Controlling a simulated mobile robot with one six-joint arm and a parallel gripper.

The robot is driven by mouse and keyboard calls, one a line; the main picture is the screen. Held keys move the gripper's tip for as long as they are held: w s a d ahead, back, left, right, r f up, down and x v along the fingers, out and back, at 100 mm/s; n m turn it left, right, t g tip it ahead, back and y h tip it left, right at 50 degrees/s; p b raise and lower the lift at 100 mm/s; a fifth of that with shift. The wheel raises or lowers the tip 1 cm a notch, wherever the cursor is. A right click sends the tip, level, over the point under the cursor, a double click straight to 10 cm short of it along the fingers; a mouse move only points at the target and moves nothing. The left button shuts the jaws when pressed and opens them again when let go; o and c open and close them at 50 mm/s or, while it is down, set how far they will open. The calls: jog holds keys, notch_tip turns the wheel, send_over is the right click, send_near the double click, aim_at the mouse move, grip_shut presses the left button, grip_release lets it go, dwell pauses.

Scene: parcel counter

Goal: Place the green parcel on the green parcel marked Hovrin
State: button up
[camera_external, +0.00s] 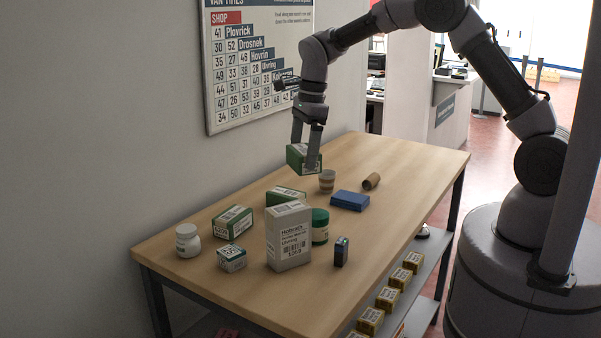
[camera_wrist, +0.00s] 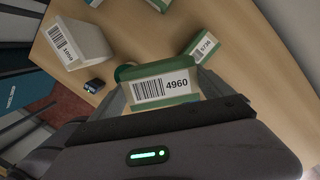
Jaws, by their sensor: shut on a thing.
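My gripper (camera_external: 304,155) is shut on a green and white parcel (camera_external: 297,160) and holds it above the table, near the wall. In the wrist view this parcel (camera_wrist: 162,72) sits between the fingers, its barcode label reading 4960. Below and left of it, a green parcel (camera_external: 285,195) lies on the table, partly behind a grey-white box. A second green parcel (camera_external: 232,222) lies further left, and a smaller green-and-white one (camera_external: 231,258) is in front of it. A green parcel (camera_wrist: 203,47) with a label also shows in the wrist view. I cannot read Hovrin on any parcel.
A white jar (camera_external: 188,241), striped cup (camera_external: 327,181), brown tube (camera_external: 371,181) and blue box (camera_external: 350,200) are around. The table's (camera_external: 420,165) far right is clear.

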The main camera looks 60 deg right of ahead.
jog(key=w+a+r+m+p, duration=0.1)
jog(key=w+a+m+p, duration=0.2)
jog(key=w+a, duration=0.45)
jog(key=m, duration=0.3)
send_over(230, 213)
jog(key=shift+t+h, duration=0.3)
jog(key=shift+h, duration=0.1)
jog(key=f, duration=1.1)
jog(key=shift+s+d, duration=0.1)
jog(key=shift+s, duration=0.3)
jog(key=shift+w+f, duration=0.1)
jog(key=shift+f, duration=0.05)
jog(key=shift+f+b, duration=0.1)
jog(key=shift+b, duration=0.25)
jog(key=o, duration=1.3)
